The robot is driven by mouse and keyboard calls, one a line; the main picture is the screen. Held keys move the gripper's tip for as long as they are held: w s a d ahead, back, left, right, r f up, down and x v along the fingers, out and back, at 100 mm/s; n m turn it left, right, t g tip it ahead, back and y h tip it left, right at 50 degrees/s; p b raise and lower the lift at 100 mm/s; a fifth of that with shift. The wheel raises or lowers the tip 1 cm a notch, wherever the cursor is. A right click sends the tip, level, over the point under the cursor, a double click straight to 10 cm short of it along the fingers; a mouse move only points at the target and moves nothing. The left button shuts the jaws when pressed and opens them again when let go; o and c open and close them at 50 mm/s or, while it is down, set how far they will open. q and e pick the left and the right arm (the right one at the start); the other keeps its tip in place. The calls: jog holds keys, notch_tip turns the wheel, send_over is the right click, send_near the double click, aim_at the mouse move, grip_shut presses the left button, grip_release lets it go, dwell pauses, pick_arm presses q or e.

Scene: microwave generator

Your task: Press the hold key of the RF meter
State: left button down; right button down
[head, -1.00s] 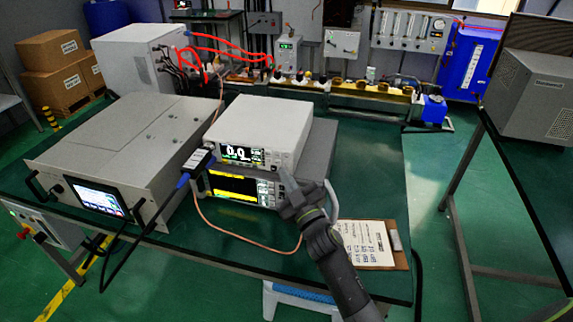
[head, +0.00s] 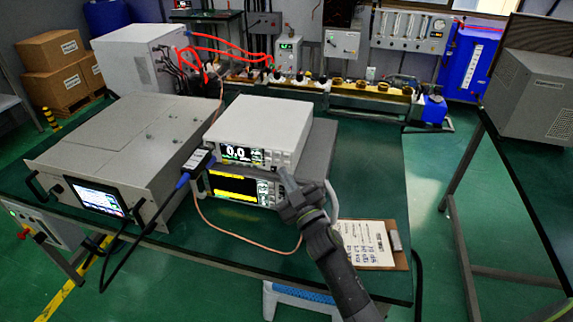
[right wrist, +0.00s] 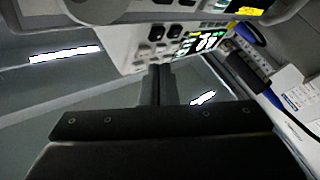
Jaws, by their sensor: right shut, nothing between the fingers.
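The RF meter, taken to be the white upper instrument (head: 262,127) with a "0.0" screen, sits on another instrument on the bench. In the right wrist view its panel (right wrist: 140,52) shows several small dark keys (right wrist: 156,33) beside the screen (right wrist: 208,42). The key labels are too small to read, so I cannot tell which is hold. My right gripper (head: 285,174) is shut and empty, in front of the right part of the panel. In the right wrist view its fingertips (right wrist: 160,68) are close to the panel edge; contact cannot be told. My left gripper is out of view.
The lower instrument (head: 240,189) has a dark screen with yellow. A grey generator box (head: 125,140) stands left. A clipboard (head: 368,243) lies right on the green bench.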

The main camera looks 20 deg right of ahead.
jog(key=shift+w, duration=0.15)
dwell(0.4)
jog(key=shift+w+d, duration=0.25)
jog(key=shift+w+d, duration=0.2)
jog(key=shift+w, duration=0.1)
dwell(0.6)
jog(key=shift+s+a, duration=0.1)
jog(key=shift+s, duration=0.05)
dwell(0.3)
jog(key=shift+s+a, duration=0.35)
jog(key=shift+s, duration=0.2)
jog(key=s+a+p, duration=0.1)
jog(key=s, duration=0.1)
jog(key=s+a+p, duration=0.1)
jog(key=s+p, duration=0.1)
jog(key=shift+a, duration=0.4)
